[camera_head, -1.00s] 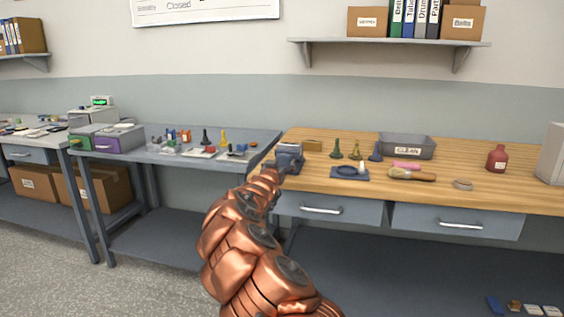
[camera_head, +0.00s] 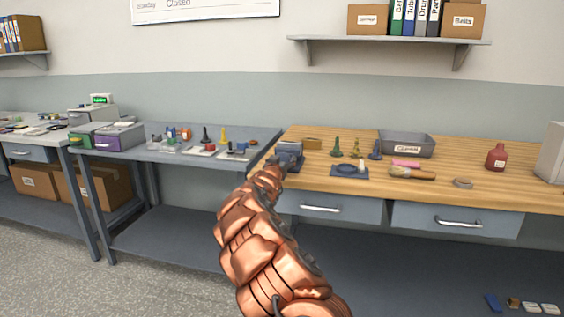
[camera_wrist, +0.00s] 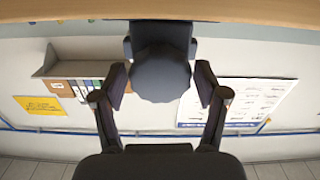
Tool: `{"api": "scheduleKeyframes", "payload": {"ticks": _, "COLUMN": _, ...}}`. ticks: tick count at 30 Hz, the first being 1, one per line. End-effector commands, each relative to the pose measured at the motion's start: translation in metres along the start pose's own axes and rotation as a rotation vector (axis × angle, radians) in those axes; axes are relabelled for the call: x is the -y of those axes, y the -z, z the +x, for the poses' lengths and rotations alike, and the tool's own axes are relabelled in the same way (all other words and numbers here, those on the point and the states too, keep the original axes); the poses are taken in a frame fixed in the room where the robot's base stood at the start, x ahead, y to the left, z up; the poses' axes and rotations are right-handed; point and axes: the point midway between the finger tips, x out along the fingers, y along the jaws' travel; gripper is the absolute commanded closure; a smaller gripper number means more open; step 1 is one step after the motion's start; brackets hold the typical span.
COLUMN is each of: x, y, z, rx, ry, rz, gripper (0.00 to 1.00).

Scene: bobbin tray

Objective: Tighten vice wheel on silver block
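The blue-grey vice (camera_head: 289,151) sits at the left front corner of the wooden bench, partly hidden by my arm. In the wrist view its dark, scalloped round wheel (camera_wrist: 160,78) is seen face-on below the bench edge. My gripper (camera_wrist: 161,84) is open, with one finger on each side of the wheel. The gaps beside the wheel look narrow; I cannot tell whether either finger touches it. In the head view my gripper (camera_head: 272,172) is at the vice's front, mostly hidden by my own arm. I cannot make out the silver block in either view.
A grey table (camera_head: 180,154) with small parts stands left. Drawers (camera_head: 330,207) lie below the bench.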

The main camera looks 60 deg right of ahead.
Motion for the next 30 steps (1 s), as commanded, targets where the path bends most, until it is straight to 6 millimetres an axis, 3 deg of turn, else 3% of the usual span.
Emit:
{"api": "scheduleKeyframes", "payload": {"ticks": 2, "x": 0.0001, "y": 0.0001, "z": -0.0001, "rx": 0.0, "ry": 0.0, "rz": 0.0, "gripper": 0.39}}
{"api": "scheduleKeyframes", "payload": {"ticks": 12, "x": -0.0002, "y": 0.0002, "z": 0.0, "rx": 0.0, "ry": 0.0, "rz": 0.0, "gripper": 0.75}}
{"api": "scheduleKeyframes", "payload": {"ticks": 30, "x": 0.0013, "y": -0.0007, "z": -0.0007, "rx": 0.001, "ry": 0.001, "rz": 0.049, "gripper": 0.76}}
